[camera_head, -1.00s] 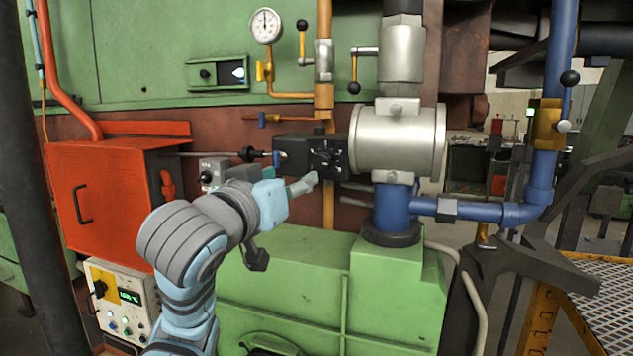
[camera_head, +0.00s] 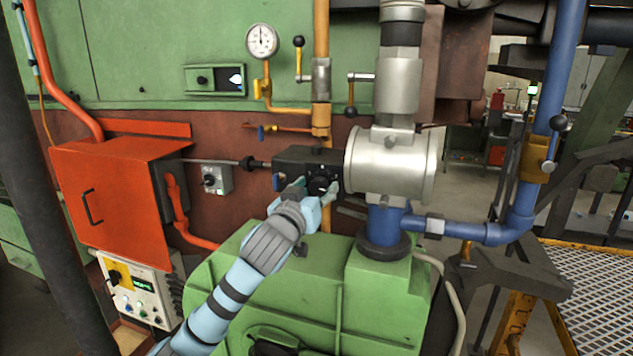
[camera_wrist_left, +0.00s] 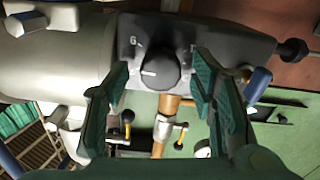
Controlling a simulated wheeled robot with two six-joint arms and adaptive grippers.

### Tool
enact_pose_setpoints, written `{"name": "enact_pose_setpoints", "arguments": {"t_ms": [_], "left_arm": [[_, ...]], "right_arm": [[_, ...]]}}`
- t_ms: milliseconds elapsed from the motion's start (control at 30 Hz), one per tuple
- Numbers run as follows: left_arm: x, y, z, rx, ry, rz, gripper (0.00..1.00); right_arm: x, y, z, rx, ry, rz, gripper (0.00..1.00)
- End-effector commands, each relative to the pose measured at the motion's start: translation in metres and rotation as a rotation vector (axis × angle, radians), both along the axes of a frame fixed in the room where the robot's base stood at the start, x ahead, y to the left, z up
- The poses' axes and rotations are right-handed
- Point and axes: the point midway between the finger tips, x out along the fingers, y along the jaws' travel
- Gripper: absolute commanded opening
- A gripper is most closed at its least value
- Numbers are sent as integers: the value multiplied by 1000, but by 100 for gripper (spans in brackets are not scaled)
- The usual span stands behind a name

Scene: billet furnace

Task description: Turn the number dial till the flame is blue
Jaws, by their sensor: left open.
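The number dial (camera_head: 322,186) is a round black knob on the dark box left of the silver cylinder. In the left wrist view the dial (camera_wrist_left: 160,70) shows a white pointer mark aimed to the left, with a white numeral near it on the box face. My left gripper (camera_head: 314,192) is open at the dial, partly covering it. In the wrist view its two green-padded fingers (camera_wrist_left: 160,74) stand on either side of the knob, with a gap visible on each side. The sight window (camera_head: 236,80) holds a small pale, whitish-blue patch. My right gripper is out of view.
A gauge (camera_head: 262,41) and yellow pipes stand above the box. The silver cylinder (camera_head: 392,163) is close on its right. A grey switch box (camera_head: 216,179) and an orange cabinet (camera_head: 120,200) are to the left. Green machinery (camera_head: 290,285) lies below.

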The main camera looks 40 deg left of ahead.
Motion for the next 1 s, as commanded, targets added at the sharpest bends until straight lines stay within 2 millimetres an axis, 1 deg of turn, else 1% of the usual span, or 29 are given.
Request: {"name": "enact_pose_setpoints", "arguments": {"t_ms": [100,267,300,367,500,600,700,900,1000], "left_arm": [[4,1,0,1,0,-1,51],[5,1,0,1,0,-1,51],[5,1,0,1,0,-1,49],[4,1,0,1,0,-1,40],[4,1,0,1,0,0,17],[4,1,0,1,0,0,3],[4,2,-1,-30,-11,0,3],[4,2,-1,-291,-103,2,3],[4,2,-1,-341,-120,2,3]], "right_arm": [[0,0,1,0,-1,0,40],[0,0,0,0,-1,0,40],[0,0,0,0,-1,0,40],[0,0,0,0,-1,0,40],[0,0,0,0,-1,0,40],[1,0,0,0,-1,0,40],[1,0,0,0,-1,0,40],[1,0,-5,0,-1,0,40],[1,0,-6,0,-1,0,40]]}}
